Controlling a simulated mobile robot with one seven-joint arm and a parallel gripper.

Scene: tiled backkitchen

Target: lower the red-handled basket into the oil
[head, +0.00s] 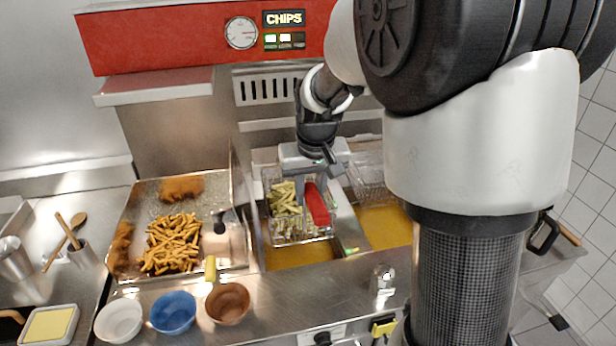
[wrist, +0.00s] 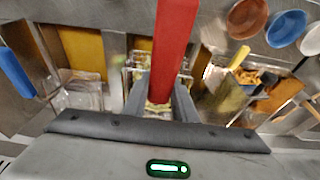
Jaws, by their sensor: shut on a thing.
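The red-handled basket (head: 285,199) is a wire basket with pale chips in it. It is over the left oil well (head: 300,253); I cannot tell exactly how high its bottom is above the oil. Yellow oil shows in front of it. My gripper (head: 312,186) is shut on its red handle (head: 319,204), which also fills the top middle of the wrist view (wrist: 172,45) between my two fingers (wrist: 155,100). The basket's far part is mostly hidden by the handle and fingers in the wrist view.
A second basket (head: 371,182) stands at the right well (head: 385,226). A tray of browned chips (head: 172,243) lies to the left. White (head: 119,321), blue (head: 173,312) and brown bowls (head: 228,303) line the front counter. The red CHIPS panel (head: 190,42) is behind.

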